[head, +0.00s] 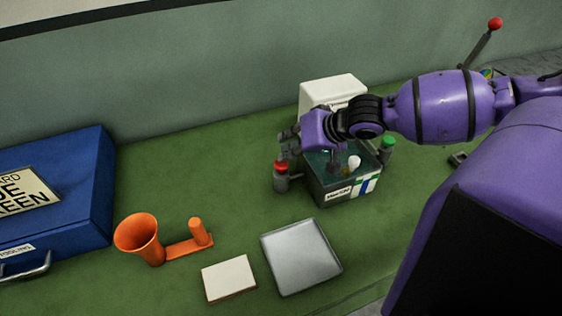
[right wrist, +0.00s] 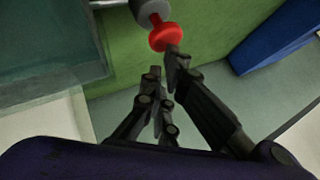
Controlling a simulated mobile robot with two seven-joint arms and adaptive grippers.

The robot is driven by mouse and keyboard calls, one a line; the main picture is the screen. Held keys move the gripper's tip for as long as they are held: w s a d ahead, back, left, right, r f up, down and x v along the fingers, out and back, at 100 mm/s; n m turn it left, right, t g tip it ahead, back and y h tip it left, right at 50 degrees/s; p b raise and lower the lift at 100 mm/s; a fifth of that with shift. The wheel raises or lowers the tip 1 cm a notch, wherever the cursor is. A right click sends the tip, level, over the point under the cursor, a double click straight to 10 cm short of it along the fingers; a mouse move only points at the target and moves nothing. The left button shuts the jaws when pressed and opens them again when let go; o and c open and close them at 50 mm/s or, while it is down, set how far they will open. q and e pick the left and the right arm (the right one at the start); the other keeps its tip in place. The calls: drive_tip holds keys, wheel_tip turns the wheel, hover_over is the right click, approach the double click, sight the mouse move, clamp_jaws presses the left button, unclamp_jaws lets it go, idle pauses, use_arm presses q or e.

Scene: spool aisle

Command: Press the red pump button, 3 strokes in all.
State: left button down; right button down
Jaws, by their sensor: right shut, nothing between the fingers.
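The red pump button (head: 281,164) is a round red cap on a grey cylinder (head: 281,183), at the left of a clear-walled box. My right gripper (head: 287,144) is shut and empty, just above the button. In the right wrist view the red button (right wrist: 165,38) shows its cap and red stem on the grey cylinder (right wrist: 152,10). The fingertips of my right gripper (right wrist: 164,68) are close to the cap's edge; I cannot tell whether they touch it. My left gripper is not in view.
The box (head: 335,197) stands beside the pump, with a green-capped cylinder (head: 387,148) at its right. A white box (head: 325,90) is behind. A grey tray (head: 300,257), a white block (head: 229,279), an orange funnel (head: 140,236) and a blue case (head: 85,190) lie on the green top.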

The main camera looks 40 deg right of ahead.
drive_tip(key=shift+f, duration=0.15)
idle(0.3)
drive_tip(key=shift+f, duration=0.8)
idle(0.5)
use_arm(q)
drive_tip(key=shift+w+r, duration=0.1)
use_arm(e)
drive_tip(key=shift+r, duration=0.15)
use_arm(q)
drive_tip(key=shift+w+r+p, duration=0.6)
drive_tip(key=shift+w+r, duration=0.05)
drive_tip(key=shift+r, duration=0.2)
use_arm(e)
drive_tip(key=shift+r, duration=0.75)
